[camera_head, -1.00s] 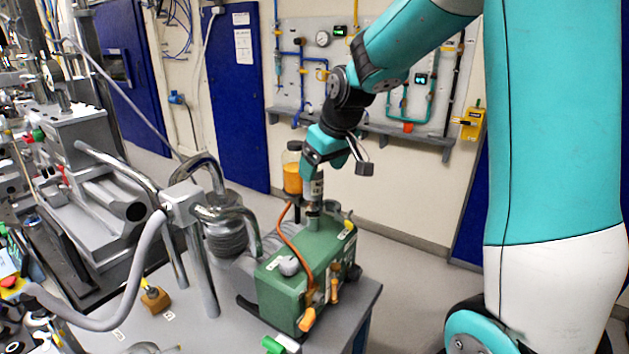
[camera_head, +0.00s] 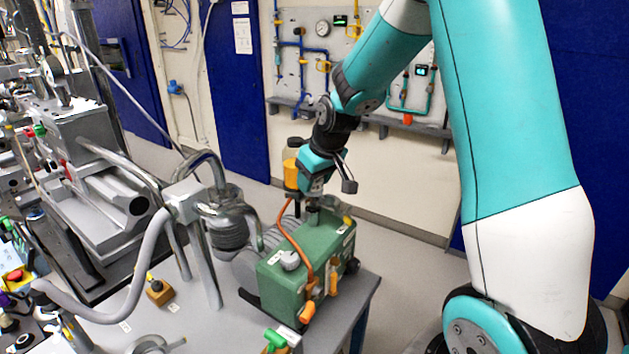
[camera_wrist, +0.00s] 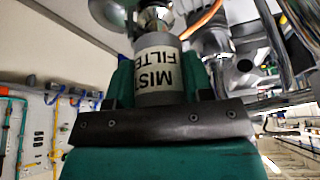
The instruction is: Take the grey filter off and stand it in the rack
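The grey filter (camera_wrist: 157,72) is in the wrist view, a short cylinder with a white label reading MIST FILTER, upside down there. My gripper (camera_wrist: 157,85) has a green finger against each side of it, with no gap showing. In the head view my gripper (camera_head: 313,190) is low over the top of the green pump (camera_head: 305,265) and hides most of the filter. A metal port (camera_head: 328,203) shows on the pump's top beside the gripper. I cannot tell whether the filter is still seated on the pump. I cannot make out the rack.
An orange hose (camera_head: 294,243) curves over the pump's near side. A bottle of orange liquid (camera_head: 292,170) stands behind. A steel pipe elbow (camera_head: 205,160) and a grey hose (camera_head: 135,295) are left of the pump. The floor to the right (camera_head: 400,270) is clear.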

